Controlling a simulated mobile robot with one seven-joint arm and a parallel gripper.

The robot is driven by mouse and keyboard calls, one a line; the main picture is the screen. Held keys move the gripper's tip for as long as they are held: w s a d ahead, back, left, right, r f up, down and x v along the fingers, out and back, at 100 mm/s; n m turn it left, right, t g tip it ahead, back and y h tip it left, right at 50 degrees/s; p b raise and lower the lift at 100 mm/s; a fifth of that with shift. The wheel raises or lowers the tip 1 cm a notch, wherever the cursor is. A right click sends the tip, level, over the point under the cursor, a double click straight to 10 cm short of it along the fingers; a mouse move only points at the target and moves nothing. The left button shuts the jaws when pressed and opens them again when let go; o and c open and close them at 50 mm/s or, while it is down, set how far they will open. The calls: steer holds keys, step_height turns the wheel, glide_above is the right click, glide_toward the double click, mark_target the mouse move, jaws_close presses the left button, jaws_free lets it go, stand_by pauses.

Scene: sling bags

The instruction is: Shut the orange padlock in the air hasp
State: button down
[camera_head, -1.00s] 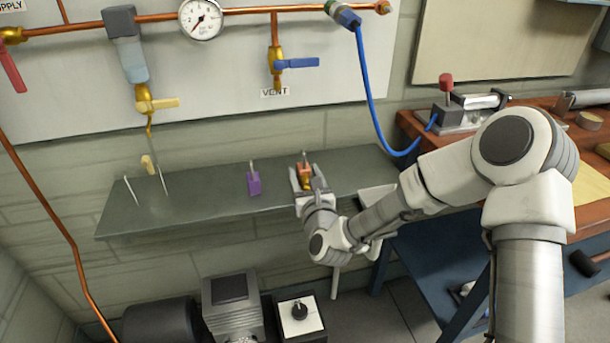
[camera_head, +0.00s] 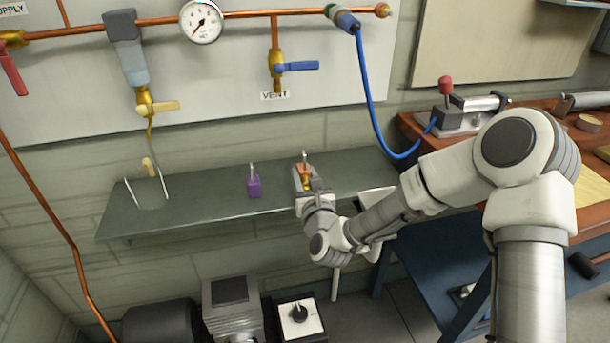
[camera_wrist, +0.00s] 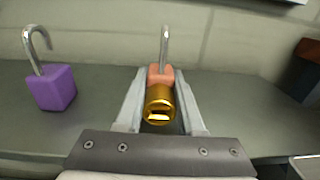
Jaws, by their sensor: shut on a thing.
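The orange padlock (camera_head: 304,172) is at the right part of the grey shelf, its metal shackle pointing up. In the wrist view the orange padlock (camera_wrist: 160,75) shows its gold key cylinder facing me. My gripper (camera_head: 304,180) is shut on it, with a finger on each side in the wrist view (camera_wrist: 160,100). Whether the padlock's base touches the shelf is hidden. I cannot pick out the air hasp for certain; a yellow piece (camera_head: 149,166) hangs on a cord below the yellow-handled valve (camera_head: 150,106) at the left.
A purple padlock (camera_head: 254,186) stands on the shelf (camera_head: 210,205), left of my gripper; its shackle looks open in the wrist view (camera_wrist: 52,88). A blue hose (camera_head: 367,90) hangs behind, beside a workbench (camera_head: 560,120).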

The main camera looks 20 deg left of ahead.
mark_target(305, 160)
steer(key=shift+r+p, duration=1.25)
steer(key=shift+r, duration=1.05)
steer(key=shift+s, duration=0.1)
